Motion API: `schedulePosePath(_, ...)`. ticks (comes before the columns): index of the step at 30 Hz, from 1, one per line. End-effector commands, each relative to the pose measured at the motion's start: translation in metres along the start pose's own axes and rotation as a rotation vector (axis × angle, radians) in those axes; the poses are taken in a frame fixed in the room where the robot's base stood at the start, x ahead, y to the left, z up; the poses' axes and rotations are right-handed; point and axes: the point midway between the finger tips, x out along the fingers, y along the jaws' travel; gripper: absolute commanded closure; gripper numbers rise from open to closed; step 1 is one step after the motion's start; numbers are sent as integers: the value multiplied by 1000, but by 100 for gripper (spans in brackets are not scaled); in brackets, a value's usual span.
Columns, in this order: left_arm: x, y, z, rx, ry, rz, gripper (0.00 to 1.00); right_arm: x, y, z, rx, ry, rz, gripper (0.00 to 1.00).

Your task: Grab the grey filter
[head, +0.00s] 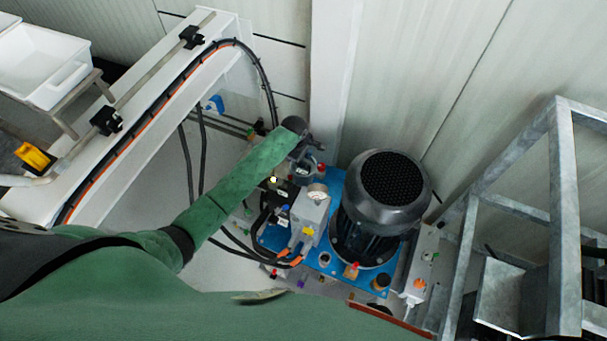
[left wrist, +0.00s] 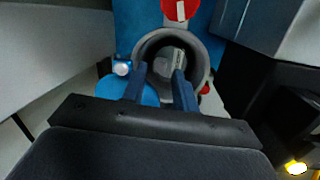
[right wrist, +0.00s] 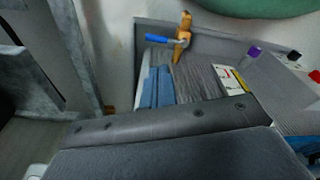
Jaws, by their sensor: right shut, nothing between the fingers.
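In the left wrist view, a round grey ring-shaped housing (left wrist: 204,62) lies ahead of my left gripper (left wrist: 160,72). A lighter grey piece (left wrist: 168,60), possibly the grey filter, shows inside the ring. The two blue fingers are apart and their tips overlap the ring's opening. I cannot tell whether they touch the grey piece. In the head view, my left arm reaches the back left of the pump unit, and its gripper (head: 303,150) is small and dark there. My right gripper (right wrist: 160,72) is shut and empty in the right wrist view; the head view does not show it.
A large black motor (head: 388,195) stands on the blue base (head: 333,262), right of my left gripper. A grey metal frame (head: 563,210) stands at the right. A white beam with cables (head: 165,110) and white bins (head: 45,60) are at the left. A wall closes the back.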

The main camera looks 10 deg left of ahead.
Motion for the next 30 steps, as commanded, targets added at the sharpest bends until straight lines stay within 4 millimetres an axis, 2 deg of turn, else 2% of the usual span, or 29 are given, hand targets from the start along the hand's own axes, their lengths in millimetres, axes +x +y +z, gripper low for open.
schedulePosePath(6,18,0,0,0,0,-1,71,9,4,6,-3,8,5,100)
schedulePosePath(13,20,-1,0,0,0,0,71,10,4,7,-3,8,5,100)
schedulePosePath(18,20,-1,0,0,0,0,100,10,4,7,-3,8,5,100)
schedulePosePath(30,17,0,0,0,0,1,100,11,6,7,-4,7,7,100)
